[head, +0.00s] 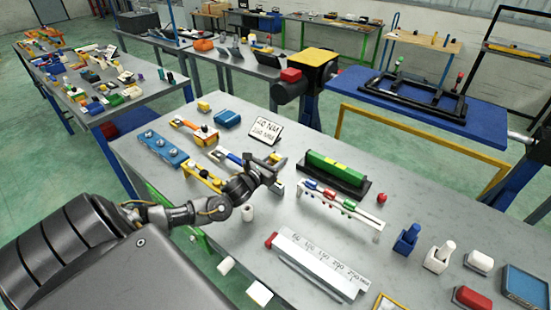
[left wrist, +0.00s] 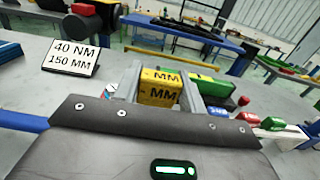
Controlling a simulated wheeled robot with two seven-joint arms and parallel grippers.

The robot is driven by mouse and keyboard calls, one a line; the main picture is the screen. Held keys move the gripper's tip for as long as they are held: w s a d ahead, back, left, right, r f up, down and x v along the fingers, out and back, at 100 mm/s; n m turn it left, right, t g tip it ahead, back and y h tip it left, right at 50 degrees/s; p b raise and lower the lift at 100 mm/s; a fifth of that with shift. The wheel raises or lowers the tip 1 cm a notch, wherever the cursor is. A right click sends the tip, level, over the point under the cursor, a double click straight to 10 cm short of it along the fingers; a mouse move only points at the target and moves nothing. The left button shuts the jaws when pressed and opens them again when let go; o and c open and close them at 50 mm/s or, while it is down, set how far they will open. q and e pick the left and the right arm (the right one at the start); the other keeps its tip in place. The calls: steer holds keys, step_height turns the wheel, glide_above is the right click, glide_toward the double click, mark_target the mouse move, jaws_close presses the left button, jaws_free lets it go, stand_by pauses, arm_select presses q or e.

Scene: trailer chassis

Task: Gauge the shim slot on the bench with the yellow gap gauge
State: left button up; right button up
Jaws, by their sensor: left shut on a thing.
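My left gripper (head: 272,174) is above the bench (head: 240,255), beside the printed sign. In the left wrist view its two fingers (left wrist: 160,92) are shut on the yellow gap gauge (left wrist: 160,84), a yellow block with black "MM" lettering. I cannot tell for sure which part is the shim slot. My right gripper is not seen.
A "40 NM 150 MM" sign (head: 266,131) stands behind the gripper. A white rack (head: 340,207) with coloured pieces and a white scale (head: 318,264) lie to the right and front. A blue bar (head: 163,148) lies at left. A small red ball (head: 381,198) sits right of the holder.

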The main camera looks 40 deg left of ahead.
arm_select(q)
steer(key=shift+f+b, duration=1.15)
steer(key=shift+f, duration=0.25)
steer(key=shift+f+b, duration=0.95)
steer(key=shift+f, duration=0.45)
steer(key=shift+f, duration=0.25)
steer(key=shift+f+b, duration=0.6)
steer(key=shift+f, duration=0.3)
